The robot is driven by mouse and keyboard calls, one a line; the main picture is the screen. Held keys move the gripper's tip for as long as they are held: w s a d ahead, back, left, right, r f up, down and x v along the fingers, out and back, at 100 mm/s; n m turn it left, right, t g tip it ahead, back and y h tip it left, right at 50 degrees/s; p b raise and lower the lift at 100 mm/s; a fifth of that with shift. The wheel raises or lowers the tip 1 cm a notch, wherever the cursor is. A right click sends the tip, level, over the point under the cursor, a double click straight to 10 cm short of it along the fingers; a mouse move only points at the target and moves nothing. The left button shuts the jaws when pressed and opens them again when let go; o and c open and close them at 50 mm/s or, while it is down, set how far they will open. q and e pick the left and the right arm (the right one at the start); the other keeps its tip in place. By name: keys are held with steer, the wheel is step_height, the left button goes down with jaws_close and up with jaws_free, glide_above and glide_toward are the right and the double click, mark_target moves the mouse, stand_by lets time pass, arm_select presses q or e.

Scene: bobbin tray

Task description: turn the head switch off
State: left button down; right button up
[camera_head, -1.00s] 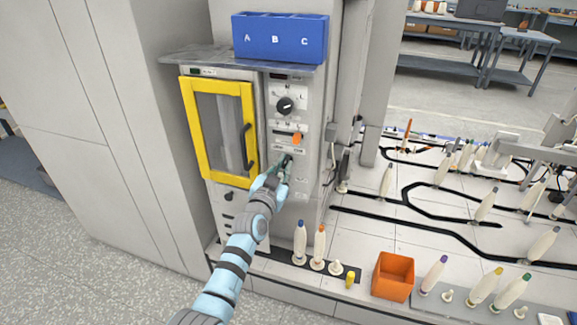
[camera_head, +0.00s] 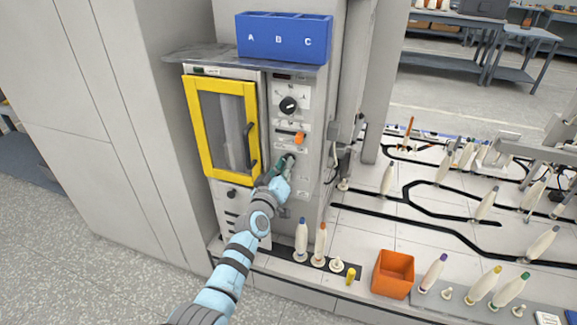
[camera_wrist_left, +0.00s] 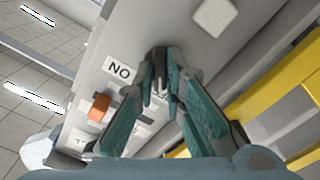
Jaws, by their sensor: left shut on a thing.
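The head switch (camera_wrist_left: 159,56) is a small dark lever on the grey control panel (camera_head: 302,188), below the orange knob (camera_head: 299,138) in the head view. My left gripper (camera_head: 286,163) reaches the panel from the lower left. In the left wrist view the teal fingers (camera_wrist_left: 162,77) converge at the dark lever and are shut on it. The fingers hide much of the switch. A label beside it (camera_wrist_left: 120,69) reads ON, upside down in that view. My right gripper is not in view.
A yellow-framed door (camera_head: 220,177) with a dark handle stands left of the panel. A black dial (camera_head: 289,105) is above the orange knob. A blue bin (camera_head: 284,59) marked A, B, C sits on top. Bobbins and an orange box (camera_head: 393,275) stand lower right.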

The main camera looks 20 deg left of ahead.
arm_select(q)
steer(key=shift+d+f+n, duration=0.1)
steer(key=shift+f+n, duration=0.25)
steer(key=shift+n, duration=0.25)
steer(key=c, duration=1.7)
jaws_free()
steer(key=shift+o, duration=0.2)
steer(key=shift+w+r, duration=0.1)
steer(key=shift+r, duration=0.05)
steer(key=s, duration=1.2)
steer(key=shift+a, duration=0.4)
